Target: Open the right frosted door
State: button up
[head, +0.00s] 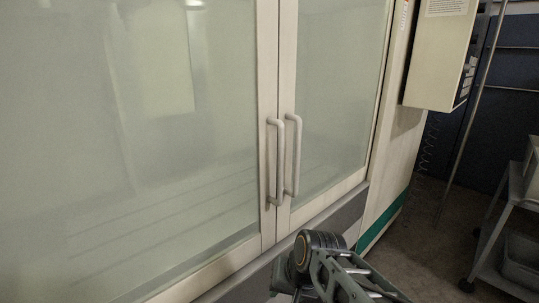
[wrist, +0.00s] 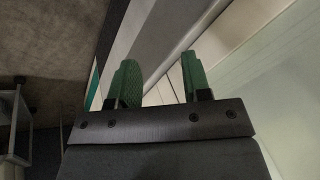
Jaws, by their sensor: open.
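The right frosted door (head: 338,85) is a pale, cloudy pane in a cream frame. It looks shut, flush beside the left frosted door (head: 130,130). Its upright, bar-shaped handle (head: 293,155) stands by the seam, just right of the left door's handle (head: 275,165). My arm shows low in the head view, below the handles; the fingertips cannot be made out there. In the wrist view my gripper (wrist: 160,74) is open, its two green fingers apart with nothing held between them. A frosted pane (wrist: 275,85) shows to their right; no handle is visible there.
A grey strip (head: 347,214) runs below the doors. A cream box (head: 440,55) sticks out at the upper right, with a thin pole beside it. A wheeled cart (head: 512,220) stands at the far right. Bare floor (head: 425,235) lies between cabinet and cart.

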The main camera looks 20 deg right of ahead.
jog(key=w+r+m+t+y, duration=0.25)
jog(key=w+r+m, duration=0.2)
jog(key=m, duration=0.35)
jog(key=m+t, duration=1.1)
jog(key=m, duration=0.9)
send_near(299, 155)
jog(key=shift+m, duration=0.4)
jog(key=p+x, duration=0.2)
jog(key=x, duration=0.9)
jog(key=shift+w+p, duration=0.2)
jog(key=shift+p, duration=0.15)
jog(key=shift+w+a, duration=0.15)
jog(key=shift+w, duration=0.5)
jog(key=shift+c, duration=0.2)
grip_shut()
